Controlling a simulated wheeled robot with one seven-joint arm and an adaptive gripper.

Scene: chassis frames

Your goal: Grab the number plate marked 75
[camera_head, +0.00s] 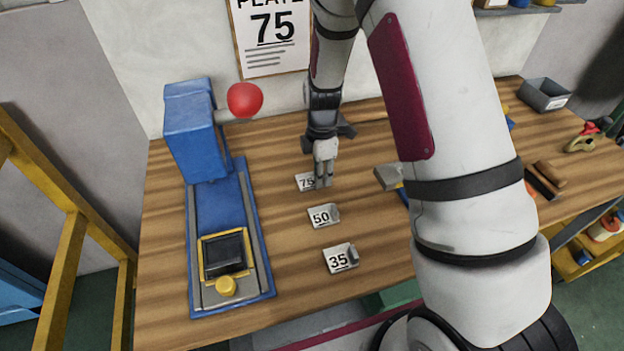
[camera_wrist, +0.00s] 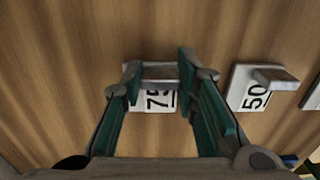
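The number plate marked 75 (camera_head: 305,181) lies on the wooden table, the farthest of a column of three small white plates. My gripper (camera_head: 323,180) is lowered over it and hides part of its right side. In the wrist view the 75 plate (camera_wrist: 158,99) shows between the two green-padded fingers of my gripper (camera_wrist: 159,78). The fingers are apart, one on each side of the plate's raised grip. A gap shows on the left; on the right I cannot tell whether the finger touches.
The plates marked 50 (camera_head: 322,216) and 35 (camera_head: 340,258) lie nearer on the table. A blue machine (camera_head: 200,135) with a red ball knob (camera_head: 244,99) stands to the left. A poster (camera_head: 270,40) reading 75 hangs behind. A grey bin (camera_head: 543,95) is at the far right.

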